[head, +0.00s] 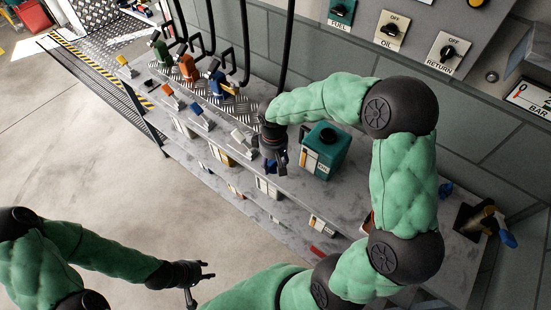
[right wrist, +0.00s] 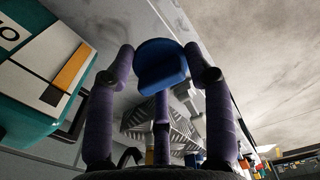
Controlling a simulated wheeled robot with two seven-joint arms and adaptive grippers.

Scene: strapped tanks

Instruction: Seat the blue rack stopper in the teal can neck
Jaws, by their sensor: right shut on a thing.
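The teal can (head: 322,155) stands upright on the grey counter, with a dark round neck (head: 327,135) on top. It also shows at the left edge of the right wrist view (right wrist: 40,75). My right gripper (head: 277,162) is just left of the can in the head view. It is shut on a blue stopper (right wrist: 160,66), which sits between its purple fingers in the right wrist view. The stopper is mostly hidden by the gripper in the head view. My left gripper (head: 204,271) is open and empty over the floor, away from the counter.
Green (head: 161,52), orange (head: 188,68) and blue (head: 216,82) units with dark pipes stand at the counter's far left. Small labelled blocks line its front. A rack with blue and orange stoppers (head: 487,222) is at right. A panel with knobs (head: 448,52) is on the wall.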

